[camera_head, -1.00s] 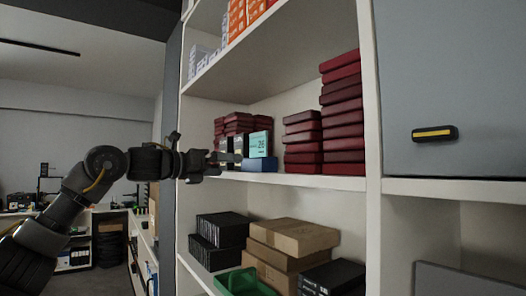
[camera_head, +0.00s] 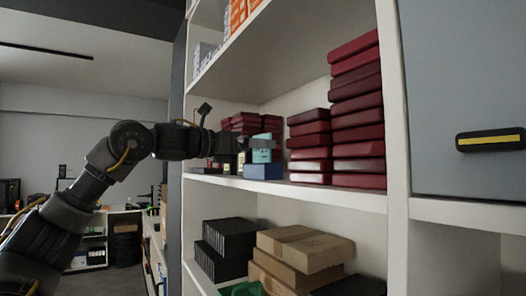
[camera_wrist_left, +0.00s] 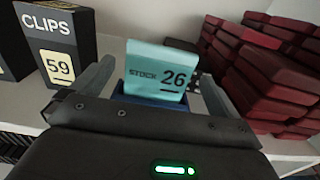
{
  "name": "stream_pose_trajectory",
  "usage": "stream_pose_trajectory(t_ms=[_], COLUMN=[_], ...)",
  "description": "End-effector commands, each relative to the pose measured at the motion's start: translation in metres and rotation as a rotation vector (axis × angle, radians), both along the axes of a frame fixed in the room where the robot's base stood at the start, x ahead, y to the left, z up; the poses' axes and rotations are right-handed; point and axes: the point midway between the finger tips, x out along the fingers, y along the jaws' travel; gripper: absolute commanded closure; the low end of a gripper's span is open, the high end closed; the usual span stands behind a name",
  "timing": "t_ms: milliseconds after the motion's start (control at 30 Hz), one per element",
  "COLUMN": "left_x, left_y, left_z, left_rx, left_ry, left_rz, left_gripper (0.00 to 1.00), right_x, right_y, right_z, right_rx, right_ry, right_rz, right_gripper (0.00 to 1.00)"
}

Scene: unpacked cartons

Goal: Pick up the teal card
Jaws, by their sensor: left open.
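The teal card (camera_head: 262,155) stands upright in a small blue holder (camera_head: 263,171) on the middle shelf. In the left wrist view the teal card (camera_wrist_left: 157,66) faces me and reads "STOCK 26", with the blue holder (camera_wrist_left: 122,92) showing around its lower part. My left gripper (camera_head: 246,148) reaches in from the left at the card. In the left wrist view my left gripper (camera_wrist_left: 158,84) is open, with one finger on each side of the card and gaps between. The lower part of the card is hidden in the holder. My right gripper is not in view.
A black box marked "CLIPS 59" (camera_wrist_left: 62,45) stands close left of the left finger. Stacks of dark red boxes (camera_head: 357,110) stand to the right and behind. Cardboard boxes (camera_head: 303,248) and black boxes (camera_head: 229,236) fill the shelf below. A grey door (camera_head: 462,90) is at right.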

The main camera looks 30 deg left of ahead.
Motion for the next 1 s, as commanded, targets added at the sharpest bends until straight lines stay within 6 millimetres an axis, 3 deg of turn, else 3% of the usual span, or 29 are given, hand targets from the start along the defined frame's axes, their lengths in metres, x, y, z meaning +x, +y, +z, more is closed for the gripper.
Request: stream_pose_trajectory(t_ms=[200,500,767,1000], left_x=[0.009,0.043,0.046,0.046], left_y=[-0.004,-0.024,-0.025,-0.025], left_z=[0.003,0.005,0.003,0.003], left_rx=[0.001,0.0,-0.001,-0.001], left_ry=[0.003,0.001,0.001,0.001], left_rz=[0.0,0.001,0.001,0.001], left_gripper=[0.0,0.0,0.0,0.28], right_x=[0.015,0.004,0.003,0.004], right_y=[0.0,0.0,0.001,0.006], right_z=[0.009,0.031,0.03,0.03], right_rx=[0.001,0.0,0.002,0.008], right_ry=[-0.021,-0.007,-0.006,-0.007], right_rz=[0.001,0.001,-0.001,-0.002], right_gripper=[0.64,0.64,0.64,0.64])
